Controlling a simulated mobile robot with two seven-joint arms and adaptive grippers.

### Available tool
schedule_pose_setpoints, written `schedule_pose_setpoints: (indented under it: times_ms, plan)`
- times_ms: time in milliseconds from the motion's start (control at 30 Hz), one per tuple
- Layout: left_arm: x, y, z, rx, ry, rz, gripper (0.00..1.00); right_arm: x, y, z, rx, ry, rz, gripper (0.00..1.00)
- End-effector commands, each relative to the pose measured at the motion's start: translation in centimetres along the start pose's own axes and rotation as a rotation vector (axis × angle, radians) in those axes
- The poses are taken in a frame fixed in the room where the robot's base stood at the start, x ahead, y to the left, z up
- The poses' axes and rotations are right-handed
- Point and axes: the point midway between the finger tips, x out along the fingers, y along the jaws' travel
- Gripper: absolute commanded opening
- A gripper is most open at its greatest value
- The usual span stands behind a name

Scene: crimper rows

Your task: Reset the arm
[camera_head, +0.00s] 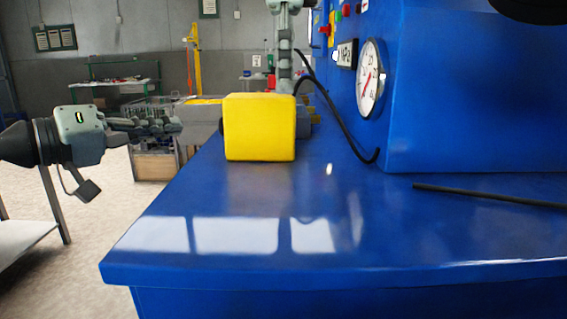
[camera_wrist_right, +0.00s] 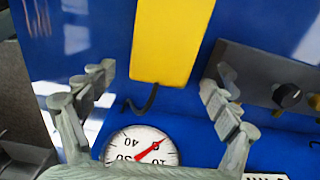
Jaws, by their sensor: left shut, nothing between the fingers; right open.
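My left gripper (camera_head: 178,127) is at the left of the head view, beside the blue bench and apart from it, with its fingers together and empty. My right gripper (camera_head: 284,82) hangs fingers-down at the top middle of the head view, beyond a yellow block. In the right wrist view my right gripper (camera_wrist_right: 165,72) has its fingers spread wide with nothing held. The yellow block (camera_head: 260,127) stands on the blue bench (camera_head: 350,240); it also shows beyond the fingers in the right wrist view (camera_wrist_right: 170,40). The block hides the right fingertips in the head view.
A blue cabinet (camera_head: 465,100) with a round gauge (camera_head: 371,78) rises at right. A black cable (camera_head: 345,128) runs beside the block, and a dark rod (camera_head: 490,195) lies on the bench. A dark panel with knobs (camera_wrist_right: 262,75) shows in the wrist view. The bench's front is clear.

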Motion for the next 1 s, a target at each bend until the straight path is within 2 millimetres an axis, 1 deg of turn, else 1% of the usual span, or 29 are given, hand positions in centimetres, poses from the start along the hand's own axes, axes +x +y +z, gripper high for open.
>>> schedule_pose_setpoints:
  times_ms: [167, 267, 567, 667, 767, 833, 1000]
  plan:
    - [0.0, 0.0, 0.0, 0.000, 0.000, 0.000, 0.00, 0.7, 0.0, 0.0, -0.001, 0.001, 0.000, 0.88]
    - [0.0, 0.0, 0.0, 0.000, 0.000, 0.000, 0.00, 1.8, 0.0, -0.1, -0.002, 0.002, 0.000, 0.88]
    - [0.0, 0.0, 0.0, 0.000, 0.000, 0.000, 0.00, 7.5, 0.1, -0.1, 0.000, 0.003, 0.001, 0.88]
    - [1.1, 0.8, 0.8, 0.001, -0.002, 0.003, 0.00, 7.5, 0.0, 0.0, 0.001, -0.001, -0.001, 0.88]
    - [0.8, 0.6, 0.5, -0.005, 0.001, 0.003, 0.00, 7.5, 0.0, 0.0, 0.000, 0.000, 0.000, 0.88]
    - [0.3, 0.1, 0.1, -0.002, 0.001, -0.003, 0.00, 7.5, 0.0, 0.0, 0.000, 0.000, 0.000, 0.88]
    - [-0.2, -0.2, -0.2, -0.001, 0.000, -0.001, 0.00, 7.5, 0.0, 0.0, 0.000, 0.000, 0.000, 0.88]
